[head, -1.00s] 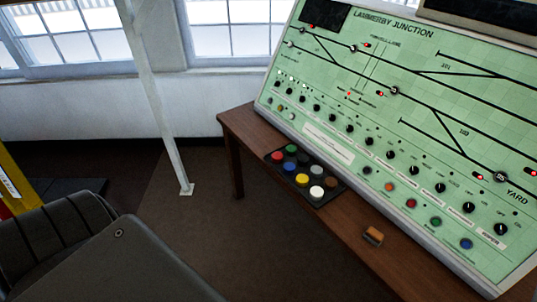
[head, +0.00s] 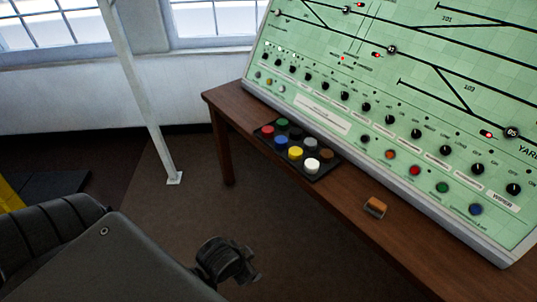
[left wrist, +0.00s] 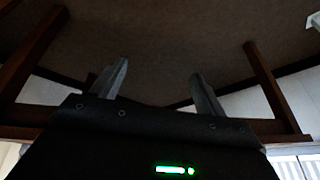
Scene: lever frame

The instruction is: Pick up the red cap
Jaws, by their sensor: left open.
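The red cap (head: 267,131) sits at the far left corner of a black tray (head: 326,169) on the wooden desk, among several other coloured caps. It shows in the head view; I cannot make it out in the left wrist view. My left gripper shows in the left wrist view (left wrist: 161,80) with its two fingers wide apart and nothing between them. In the head view a dark part of my left arm's end shows low in the middle, below and apart from the tray; its fingers are not clear there. My right gripper is not in view.
A green control panel (head: 405,110) with knobs and buttons rises behind the tray. A small orange-topped block (head: 375,207) lies on the desk (head: 345,215) to the tray's right. A white post (head: 145,105) stands left of the desk. The floor before the desk is open.

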